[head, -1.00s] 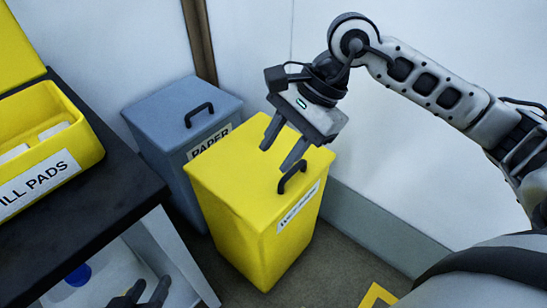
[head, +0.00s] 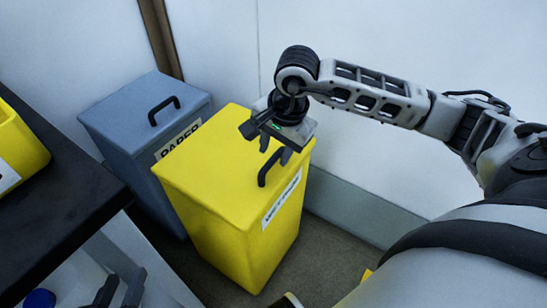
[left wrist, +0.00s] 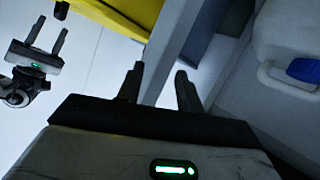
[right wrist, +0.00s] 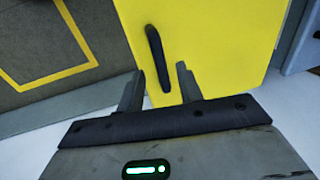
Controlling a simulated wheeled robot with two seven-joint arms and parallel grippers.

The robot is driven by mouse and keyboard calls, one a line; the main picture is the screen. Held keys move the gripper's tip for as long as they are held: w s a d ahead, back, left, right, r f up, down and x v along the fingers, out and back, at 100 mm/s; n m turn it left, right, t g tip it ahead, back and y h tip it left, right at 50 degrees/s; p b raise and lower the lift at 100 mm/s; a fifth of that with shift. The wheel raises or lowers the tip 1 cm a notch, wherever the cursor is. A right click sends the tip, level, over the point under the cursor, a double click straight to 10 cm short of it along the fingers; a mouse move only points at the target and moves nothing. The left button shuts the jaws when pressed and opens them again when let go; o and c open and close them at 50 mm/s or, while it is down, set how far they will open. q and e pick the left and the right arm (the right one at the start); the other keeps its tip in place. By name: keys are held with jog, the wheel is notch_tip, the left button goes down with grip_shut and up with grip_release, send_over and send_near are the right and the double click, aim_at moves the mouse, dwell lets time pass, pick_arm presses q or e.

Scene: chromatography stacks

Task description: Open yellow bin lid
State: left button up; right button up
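The yellow bin (head: 225,220) stands on the floor with its yellow lid (head: 215,155) shut. A black handle (head: 268,170) is on the lid near its right edge. My right gripper (head: 276,150) is over that handle, pointing down, fingers apart and empty. In the right wrist view, the handle (right wrist: 158,58) lies just beyond the fingertips, roughly between them; contact is not visible. My left gripper (head: 122,284) is low at the lower left beside the bench, open and empty. It also shows open in the left wrist view (left wrist: 158,70), with part of the yellow bin (left wrist: 125,12) above.
A grey PAPER bin (head: 140,120) stands close behind and left of the yellow bin. A dark bench (head: 65,180) with a yellow container (head: 18,150) is at the left. The wall (head: 350,200) is close behind. Yellow floor marking (right wrist: 60,70) shows in the right wrist view.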

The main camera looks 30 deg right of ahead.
jog(key=shift+w+a+f, duration=0.1)
jog(key=shift+w+f, duration=0.1)
jog(key=shift+f, duration=0.9)
grip_shut()
